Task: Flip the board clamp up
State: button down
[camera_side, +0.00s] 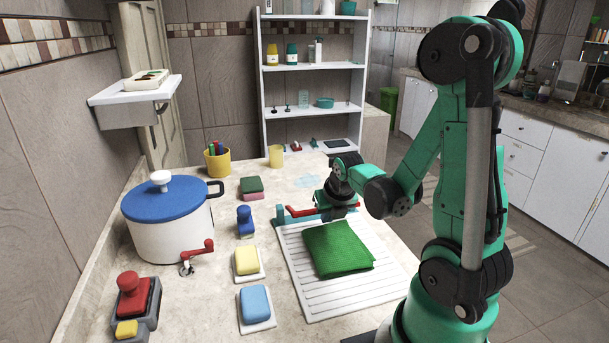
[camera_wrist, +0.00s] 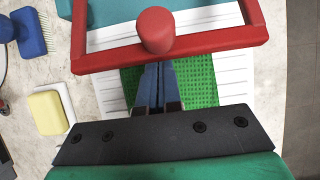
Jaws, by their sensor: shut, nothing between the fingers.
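The board clamp is a red frame (camera_wrist: 205,43) with a round red knob on its front bar and a teal base (camera_wrist: 120,11) behind. In the side view the red clamp (camera_side: 297,211) lies low at the far edge of the white ridged board (camera_side: 305,283). My gripper (camera_wrist: 158,68) is shut and empty. Its fingertips reach the red bar just below the knob, and the bar partly hides them. I cannot tell whether they touch it. In the side view my gripper (camera_side: 330,208) covers part of the clamp.
A green cloth (camera_side: 338,250) lies on the board, beneath my fingers. Left of the board are a blue brush (camera_side: 245,222), a yellow sponge (camera_side: 247,261) and a blue sponge (camera_side: 255,303). A blue-lidded pot (camera_side: 168,235) stands farther left.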

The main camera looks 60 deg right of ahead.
jog(key=shift+w+d+r, duration=0.1)
jog(key=shift+r, duration=0.3)
dwell(0.5)
jog(key=shift+w+d+r, duration=0.2)
jog(key=shift+d+r, duration=0.05)
jog(key=shift+r, duration=0.4)
jog(key=shift+w+d+r, duration=0.25)
jog(key=shift+r, duration=0.2)
jog(key=shift+w+d+r, duration=0.2)
jog(key=shift+w+r, duration=0.05)
jog(key=shift+r, duration=0.15)
jog(key=shift+w+d+r, duration=1.2)
jog(key=shift+w+d, duration=0.2)
jog(key=shift+w, duration=0.1)
jog(key=shift+r, duration=0.1)
